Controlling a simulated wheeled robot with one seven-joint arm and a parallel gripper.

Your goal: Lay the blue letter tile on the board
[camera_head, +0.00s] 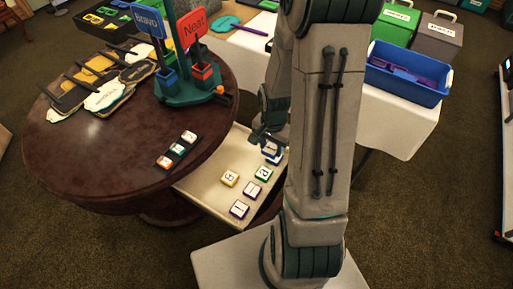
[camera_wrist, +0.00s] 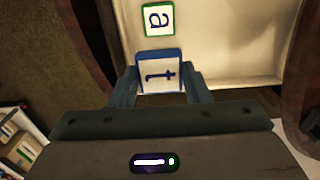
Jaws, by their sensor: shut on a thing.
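The blue letter tile (camera_wrist: 160,72), white-faced with a blue edge and a letter like a "t", sits between the fingers of my gripper (camera_wrist: 160,84) in the wrist view. It also shows in the head view (camera_head: 272,152), just under my gripper (camera_head: 266,136), over the far right part of the cream tray. I cannot tell whether it touches the tray. My gripper is shut on it. A dark narrow board (camera_head: 177,150) lies on the round wooden table, with orange-edged and green-edged tiles and a third tile in its row.
A green tile (camera_wrist: 158,19) lies close by on the cream tray (camera_head: 205,185), with yellow (camera_head: 229,178) and purple (camera_head: 252,189) tiles. On the round table (camera_head: 90,160), a sign stand (camera_head: 188,92) rises behind the board. A blue bin (camera_head: 405,75) stands at right.

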